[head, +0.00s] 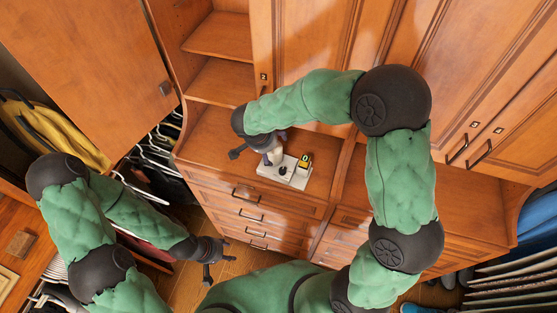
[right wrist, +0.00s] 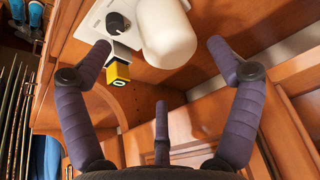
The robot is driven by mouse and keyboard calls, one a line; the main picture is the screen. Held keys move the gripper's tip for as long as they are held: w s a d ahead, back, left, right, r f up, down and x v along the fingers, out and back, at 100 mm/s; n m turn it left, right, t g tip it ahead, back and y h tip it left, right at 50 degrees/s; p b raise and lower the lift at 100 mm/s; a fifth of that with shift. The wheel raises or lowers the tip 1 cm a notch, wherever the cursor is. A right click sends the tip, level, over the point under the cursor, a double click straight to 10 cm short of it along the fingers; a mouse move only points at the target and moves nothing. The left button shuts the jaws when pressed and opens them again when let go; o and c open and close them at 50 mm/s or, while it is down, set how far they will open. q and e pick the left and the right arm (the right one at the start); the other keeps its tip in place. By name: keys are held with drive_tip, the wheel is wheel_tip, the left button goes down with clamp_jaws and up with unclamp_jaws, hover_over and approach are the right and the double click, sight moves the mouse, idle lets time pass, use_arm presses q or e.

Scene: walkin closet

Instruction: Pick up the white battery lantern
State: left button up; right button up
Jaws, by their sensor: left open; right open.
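The white battery lantern (right wrist: 167,35) is a smooth white rounded body in the right wrist view, beside a white plate with a black knob. In the head view only part of the lantern (head: 276,156) shows, behind a finger. My right gripper (head: 253,152) is over the dresser top, close to the lantern. In the right wrist view its purple fingers (right wrist: 158,58) are spread and empty, the lantern lying ahead between and beyond them. I cannot tell if a finger touches it. My left gripper (head: 215,262) is open and empty, low in front of the drawers.
The white plate (head: 291,178) lies on the wooden dresser top (head: 213,140). Tall cabinet doors stand behind. Hanging clothes (head: 160,150) are at left.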

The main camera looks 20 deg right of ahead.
sight(285, 162)
drive_tip(key=shift+w+d+f, duration=0.2)
drive_tip(key=shift+w+f, duration=0.6)
drive_tip(key=shift+f, duration=0.15)
drive_tip(key=shift+w+f, duration=0.1)
drive_tip(key=shift+f, duration=0.05)
drive_tip(key=shift+d+f+p, duration=0.25)
drive_tip(key=shift+f+p, duration=0.35)
drive_tip(key=shift+f, duration=0.05)
drive_tip(key=x, duration=0.3)
drive_tip(key=shift+w+f+p, duration=0.15)
drive_tip(key=shift+f+p, duration=0.05)
drive_tip(key=shift+p, duration=0.1)
use_arm(q)
drive_tip(key=shift+w+r, duration=0.2)
drive_tip(key=shift+r, duration=0.25)
drive_tip(key=shift+w+r, duration=0.2)
drive_tip(key=shift+r, duration=0.25)
use_arm(e)
drive_tip(key=shift+r, duration=0.1)
drive_tip(key=shift+c, duration=1.2)
drive_tip(key=c, duration=1.4)
